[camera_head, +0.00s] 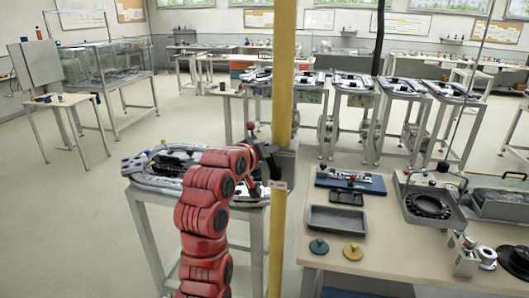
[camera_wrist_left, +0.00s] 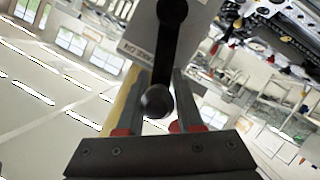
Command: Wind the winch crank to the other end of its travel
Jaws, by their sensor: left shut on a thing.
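The winch (camera_head: 284,162) is a grey box on the yellow post at mid picture in the head view. In the left wrist view its grey face (camera_wrist_left: 143,38) carries dark lettering. The black crank (camera_wrist_left: 168,48) runs down from its hub to a dark round knob (camera_wrist_left: 157,100). My left gripper (camera_wrist_left: 158,112) has its two grey fingers on either side of the knob, shut on it. In the head view the red left arm reaches up to the winch, and the gripper (camera_head: 264,150) is small and partly hidden there. The right gripper is not in view.
The yellow post (camera_head: 284,70) stands upright in front of me. A table (camera_head: 330,250) at right holds a grey tray (camera_head: 338,219) and several fixtures. A workstand (camera_head: 146,196) is behind my arm at left. Open floor (camera_head: 90,220) lies at far left.

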